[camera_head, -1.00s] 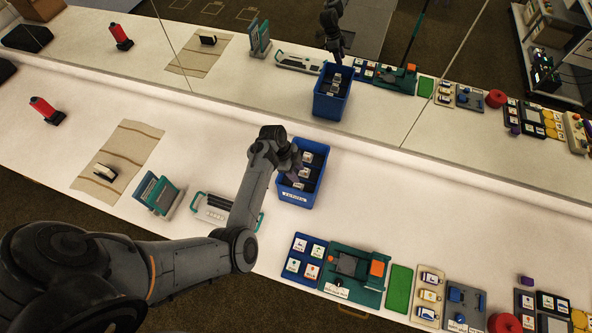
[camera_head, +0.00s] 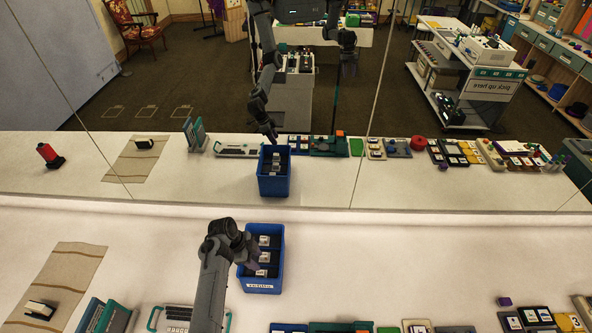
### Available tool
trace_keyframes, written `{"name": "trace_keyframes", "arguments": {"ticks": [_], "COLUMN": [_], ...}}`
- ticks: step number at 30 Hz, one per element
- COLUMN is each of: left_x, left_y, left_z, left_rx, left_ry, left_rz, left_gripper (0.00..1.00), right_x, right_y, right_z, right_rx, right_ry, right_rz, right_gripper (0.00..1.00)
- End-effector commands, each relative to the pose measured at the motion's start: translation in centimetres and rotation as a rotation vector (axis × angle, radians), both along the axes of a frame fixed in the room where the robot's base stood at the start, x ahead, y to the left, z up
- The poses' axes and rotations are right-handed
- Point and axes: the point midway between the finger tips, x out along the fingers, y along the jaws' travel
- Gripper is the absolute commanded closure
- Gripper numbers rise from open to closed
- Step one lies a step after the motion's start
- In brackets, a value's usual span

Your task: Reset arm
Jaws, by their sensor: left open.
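My left arm comes in from the bottom. Its gripper (camera_head: 250,263) is at the left side of the blue bin (camera_head: 277,238), with its fingers over the bin's left part. The jaws are open, though dark and small here. The bin stands on the white counter and holds several dark blocks with white labels (camera_head: 264,257). I cannot tell whether the fingers touch the bin or a block. My right gripper is not directly in view.
A mirror behind the counter reflects the bin (camera_head: 273,183), my arm and the room. A striped mat (camera_head: 62,270) with a small black-and-white item (camera_head: 40,309) lies at left. Green-edged upright boards (camera_head: 103,316) stand at front left. The counter right of the bin is bare (camera_head: 400,255).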

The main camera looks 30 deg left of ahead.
Motion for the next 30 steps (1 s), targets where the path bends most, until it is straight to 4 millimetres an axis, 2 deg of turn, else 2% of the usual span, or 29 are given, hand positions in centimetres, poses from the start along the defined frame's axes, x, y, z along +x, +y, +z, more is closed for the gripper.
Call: {"name": "trace_keyframes", "arguments": {"ticks": [4,7,10,13,17,24,27,30], "left_x": [-1.4,-3.3,-5.9,-8.7,-12.4,-19.6,-21.9,-23.3], "left_y": [1.6,3.5,5.1,5.0,2.1,-6.5,-9.0,-10.5], "left_z": [0.1,0.7,2.1,4.1,7.2,12.5,14.2,15.4], "left_rx": [0.051,0.126,0.222,0.302,0.337,0.218,0.156,0.113], "left_ry": [0.026,0.057,0.077,0.072,0.031,0.003,0.016,0.032], "left_rz": [0.062,0.163,0.302,0.453,0.63,0.865,0.928,0.968], "left_gripper": [0.54,0.54,0.54,0.54,0.54,0.54,0.54,0.54], "right_x": [0.0,0.0,0.0,0.0,0.0,0.0,0.0,0.0], "right_y": [0.0,0.0,0.0,0.0,0.1,0.2,0.2,0.2], "right_z": [0.1,0.2,0.3,0.4,0.6,0.8,0.8,0.8], "right_rx": [-0.002,-0.002,-0.002,0.0,0.003,0.007,0.008,0.008], "right_ry": [0.0,0.0,0.0,-0.001,-0.001,0.0,0.0,0.0], "right_rz": [0.001,0.002,0.002,0.001,-0.001,-0.004,-0.005,-0.005], "right_gripper": [0.56,0.56,0.56,0.56,0.56,0.56,0.56,0.56]}}
